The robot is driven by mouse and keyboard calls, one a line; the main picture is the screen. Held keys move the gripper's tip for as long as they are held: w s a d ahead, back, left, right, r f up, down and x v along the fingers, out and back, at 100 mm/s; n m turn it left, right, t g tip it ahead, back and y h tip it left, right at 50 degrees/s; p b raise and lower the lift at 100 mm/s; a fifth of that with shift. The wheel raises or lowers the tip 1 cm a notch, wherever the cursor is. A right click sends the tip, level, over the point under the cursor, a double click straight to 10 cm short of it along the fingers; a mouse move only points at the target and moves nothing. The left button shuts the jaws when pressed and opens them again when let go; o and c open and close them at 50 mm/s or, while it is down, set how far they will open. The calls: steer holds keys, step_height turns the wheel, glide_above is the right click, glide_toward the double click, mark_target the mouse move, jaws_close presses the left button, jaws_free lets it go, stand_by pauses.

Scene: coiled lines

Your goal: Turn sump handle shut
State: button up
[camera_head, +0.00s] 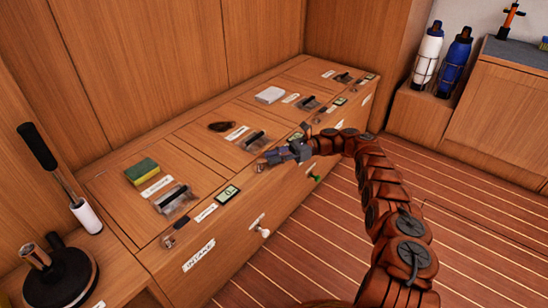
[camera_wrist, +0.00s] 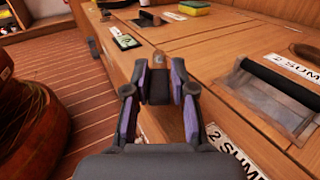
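My gripper (camera_head: 290,154) is low over the front edge of the bench top, at the second hatch. In the wrist view, the fingers of my gripper (camera_wrist: 160,88) stand on both sides of a dark grey piece, with a small brown fitting (camera_wrist: 158,60) just beyond it. This is probably the sump handle. Whether the pads press on it cannot be seen. Labels reading "2 SUMP" show on the top (camera_wrist: 295,68) and along the front edge (camera_wrist: 235,152). In the head view the fitting (camera_head: 262,164) is partly hidden by my gripper.
Similar fittings, hatch pulls (camera_head: 172,197) and small displays (camera_head: 228,194) line the bench. A yellow-green sponge (camera_head: 141,171) lies on the top. The front has an "INTAKE" label (camera_head: 198,254), a white knob (camera_head: 264,232) and a green knob (camera_head: 314,177). The striped floor (camera_head: 300,255) is clear.

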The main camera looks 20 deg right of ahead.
steer(key=o, duration=0.3)
steer(key=shift+o, duration=0.2)
step_height(320, 180, up, 10)
steer(key=shift+f, duration=0.1)
stand_by(0.4)
steer(key=shift+c, duration=0.2)
